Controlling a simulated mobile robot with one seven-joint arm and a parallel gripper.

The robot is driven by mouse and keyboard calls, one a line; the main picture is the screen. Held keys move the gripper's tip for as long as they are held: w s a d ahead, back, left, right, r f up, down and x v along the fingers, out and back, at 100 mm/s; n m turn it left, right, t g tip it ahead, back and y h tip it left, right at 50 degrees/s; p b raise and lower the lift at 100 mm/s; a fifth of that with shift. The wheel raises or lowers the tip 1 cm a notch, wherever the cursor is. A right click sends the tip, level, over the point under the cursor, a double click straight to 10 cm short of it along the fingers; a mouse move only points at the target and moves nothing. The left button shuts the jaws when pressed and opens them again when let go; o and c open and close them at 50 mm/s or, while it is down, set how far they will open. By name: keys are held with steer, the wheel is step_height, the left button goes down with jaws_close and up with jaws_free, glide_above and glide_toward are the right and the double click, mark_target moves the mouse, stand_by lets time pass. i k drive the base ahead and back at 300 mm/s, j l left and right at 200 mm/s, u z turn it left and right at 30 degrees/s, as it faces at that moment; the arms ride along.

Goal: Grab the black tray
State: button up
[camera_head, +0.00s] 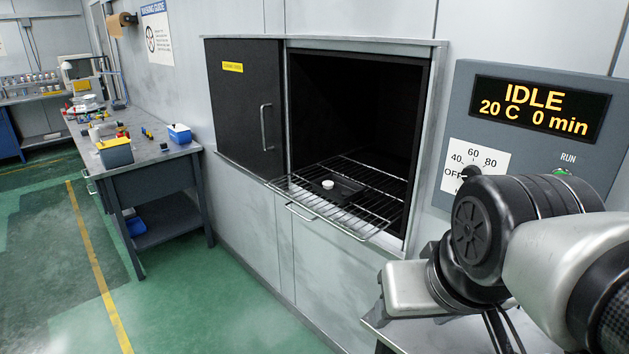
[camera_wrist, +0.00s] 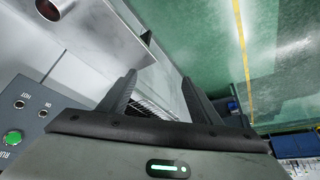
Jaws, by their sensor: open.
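The black tray (camera_head: 347,188) is a small dark shape lying on the wire rack (camera_head: 375,212) in the open oven in the head view. A small round white piece (camera_head: 327,184) sits on it or at its left edge; I cannot tell which. My gripper (camera_wrist: 160,78) is open in the wrist view, its two dark fingers apart with nothing between them. Part of the rack shows beyond and between the fingers, some way off. The tray cannot be made out in the wrist view. In the head view only links of my arm show, not the gripper.
The dark sliding door (camera_head: 243,110) is at the left of the oven opening. The rack sticks out in front with a handle. The control panel (camera_head: 530,130) reads IDLE, 20 C, 0 min. A workbench (camera_head: 155,152) with small parts stands left. The green floor is clear.

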mark_target(341, 183)
steer(key=i+j+u, duration=0.55)
steer(key=i+j, duration=0.15)
steer(key=i, duration=0.3)
steer(key=i+j, duration=0.2)
steer(key=i, duration=0.25)
steer(key=i+j, duration=0.15)
steer(key=i, duration=0.3)
steer(key=i+z, duration=0.15)
steer(key=z, duration=0.25)
steer(key=i+z, duration=0.15)
steer(key=z, duration=0.3)
steer(key=i+j+z, duration=0.1)
steer(key=z, duration=0.3)
steer(key=i+j+z, duration=0.1)
steer(key=z, duration=0.35)
steer(key=i+j+z, duration=0.25)
steer(key=z, duration=0.2)
steer(key=i, duration=0.05)
